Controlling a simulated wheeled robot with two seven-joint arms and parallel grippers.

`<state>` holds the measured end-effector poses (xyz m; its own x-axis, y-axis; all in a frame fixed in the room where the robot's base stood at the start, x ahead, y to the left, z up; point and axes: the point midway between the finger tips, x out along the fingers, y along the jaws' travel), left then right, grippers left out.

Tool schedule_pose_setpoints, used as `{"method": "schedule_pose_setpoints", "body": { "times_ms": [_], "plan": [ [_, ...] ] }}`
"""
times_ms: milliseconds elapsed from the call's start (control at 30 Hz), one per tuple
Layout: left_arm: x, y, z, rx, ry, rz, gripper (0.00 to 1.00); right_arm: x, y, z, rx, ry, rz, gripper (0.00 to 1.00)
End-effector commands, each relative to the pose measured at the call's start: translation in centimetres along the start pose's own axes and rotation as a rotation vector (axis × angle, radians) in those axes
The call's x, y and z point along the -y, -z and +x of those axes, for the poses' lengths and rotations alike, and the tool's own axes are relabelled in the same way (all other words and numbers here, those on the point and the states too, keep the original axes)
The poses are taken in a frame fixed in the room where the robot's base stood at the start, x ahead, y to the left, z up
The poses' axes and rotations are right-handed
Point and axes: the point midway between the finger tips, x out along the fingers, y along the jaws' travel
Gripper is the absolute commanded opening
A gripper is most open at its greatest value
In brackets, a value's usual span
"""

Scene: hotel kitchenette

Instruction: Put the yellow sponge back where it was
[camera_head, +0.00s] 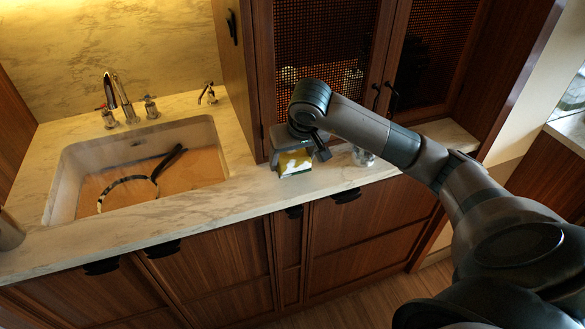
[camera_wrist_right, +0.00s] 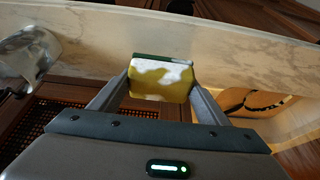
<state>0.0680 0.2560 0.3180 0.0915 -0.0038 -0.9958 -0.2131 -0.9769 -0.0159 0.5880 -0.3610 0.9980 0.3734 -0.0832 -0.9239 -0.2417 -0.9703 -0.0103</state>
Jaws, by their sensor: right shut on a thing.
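The yellow sponge (camera_head: 295,163) has a green side and white patches. It is at the counter beside the sink, in front of the dark cabinet. My right gripper (camera_head: 298,154) is above and around it. In the right wrist view the sponge (camera_wrist_right: 161,78) sits between the two fingers, which are shut on its sides. I cannot tell whether its underside touches the counter. My left gripper is not in view.
The marble counter (camera_head: 225,205) holds a sink (camera_head: 65,185) with a round black-rimmed thing inside, left of the sponge. A tap (camera_head: 120,98) rises behind the sink.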

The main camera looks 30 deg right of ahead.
Motion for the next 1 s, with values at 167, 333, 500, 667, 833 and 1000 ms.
{"method": "schedule_pose_setpoints", "body": {
  "times_ms": [167, 333, 500, 667, 833, 1000],
  "plan": [
    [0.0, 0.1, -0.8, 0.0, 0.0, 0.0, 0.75, 0.0, -0.6, 1.1, 0.005, -0.001, 0.0, 0.45],
    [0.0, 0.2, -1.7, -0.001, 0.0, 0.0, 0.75, 0.0, -1.3, 2.7, 0.005, 0.001, 0.0, 0.45],
    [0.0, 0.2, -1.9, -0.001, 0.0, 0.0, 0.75, -0.1, -1.6, 3.5, 0.002, 0.0, 0.0, 0.45],
    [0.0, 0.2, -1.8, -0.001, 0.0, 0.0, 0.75, -0.1, -1.5, 3.6, 0.001, 0.0, 0.0, 0.45],
    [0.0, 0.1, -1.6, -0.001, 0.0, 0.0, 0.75, -0.1, -1.6, 3.7, 0.0, 0.0, -0.001, 0.45],
    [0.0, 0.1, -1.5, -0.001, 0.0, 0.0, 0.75, -0.1, -1.6, 3.7, 0.0, 0.0, 0.0, 0.86]
  ]
}}
